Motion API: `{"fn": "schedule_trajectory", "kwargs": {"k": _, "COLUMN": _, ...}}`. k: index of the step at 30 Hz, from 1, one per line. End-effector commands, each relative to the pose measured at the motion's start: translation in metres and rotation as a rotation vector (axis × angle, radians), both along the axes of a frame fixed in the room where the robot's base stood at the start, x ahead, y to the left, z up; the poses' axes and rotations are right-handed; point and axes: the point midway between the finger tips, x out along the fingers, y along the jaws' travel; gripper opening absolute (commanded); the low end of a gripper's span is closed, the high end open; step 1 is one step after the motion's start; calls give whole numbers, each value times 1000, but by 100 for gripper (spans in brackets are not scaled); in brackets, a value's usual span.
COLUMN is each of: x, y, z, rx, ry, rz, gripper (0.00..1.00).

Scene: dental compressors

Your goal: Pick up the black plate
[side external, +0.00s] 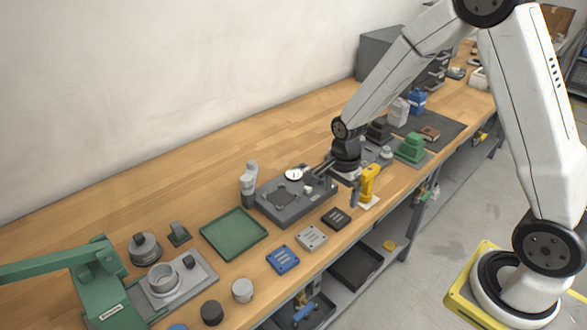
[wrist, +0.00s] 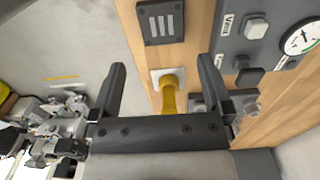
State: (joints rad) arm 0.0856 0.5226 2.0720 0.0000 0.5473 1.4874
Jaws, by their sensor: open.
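The black plate (side external: 336,218) lies flat on the wooden bench near its front edge, right of the grey plate.
A yellow tool (side external: 369,183) stands on a white base close to the black plate; it shows between my fingers in the wrist view (wrist: 170,95). The grey fixture block (side external: 285,208) with a gauge is behind. The grey plate (side external: 312,237), blue plate (side external: 283,259) and green tray (side external: 234,234) lie left.

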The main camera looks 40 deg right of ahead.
Motion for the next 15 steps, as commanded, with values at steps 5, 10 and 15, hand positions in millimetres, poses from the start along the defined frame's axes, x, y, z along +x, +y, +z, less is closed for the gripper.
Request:
{"fn": "schedule_trajectory", "kwargs": {"k": 5, "x": 0, "y": 0, "z": -2, "rx": 0, "ry": 1, "rz": -2, "gripper": 100}}
{"fn": "schedule_trajectory", "kwargs": {"k": 10, "x": 0, "y": 0, "z": -12, "rx": 0, "ry": 2, "rz": -1, "gripper": 100}}
{"fn": "schedule_trajectory", "kwargs": {"k": 15, "x": 0, "y": 0, "z": -24, "rx": 0, "ry": 1, "rz": 0, "gripper": 100}}
